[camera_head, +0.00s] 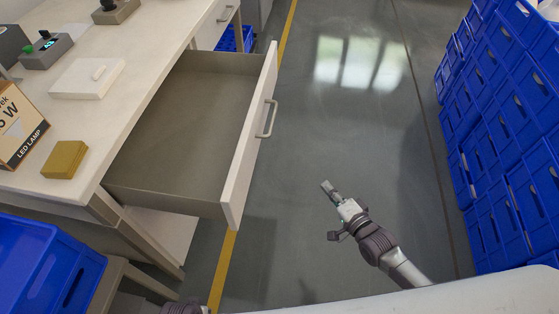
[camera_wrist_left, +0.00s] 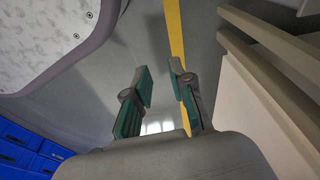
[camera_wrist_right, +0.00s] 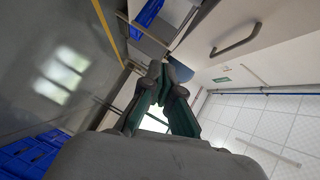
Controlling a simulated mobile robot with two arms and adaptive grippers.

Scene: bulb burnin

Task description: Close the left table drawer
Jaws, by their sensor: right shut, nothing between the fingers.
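The table drawer (camera_head: 185,115) is pulled far out from the white table (camera_head: 125,75) and is empty inside. Its pale front panel (camera_head: 250,140) carries a grey bar handle (camera_head: 267,119). A white panel with a bar handle (camera_wrist_right: 237,38) also shows in the right wrist view, likely this drawer's front. My right gripper (camera_head: 326,186) is shut and empty, over the floor to the right of the drawer front and apart from it. My left gripper (camera_wrist_left: 160,75) is open and empty in the left wrist view, above the floor beside pale furniture panels.
A yellow block (camera_head: 64,160), a lamp box (camera_head: 18,125) and small devices stand on the tabletop. A blue crate (camera_head: 40,265) is at lower left. Blue crates (camera_head: 500,130) are stacked along the right. The floor (camera_head: 350,120) between is clear, with a yellow line.

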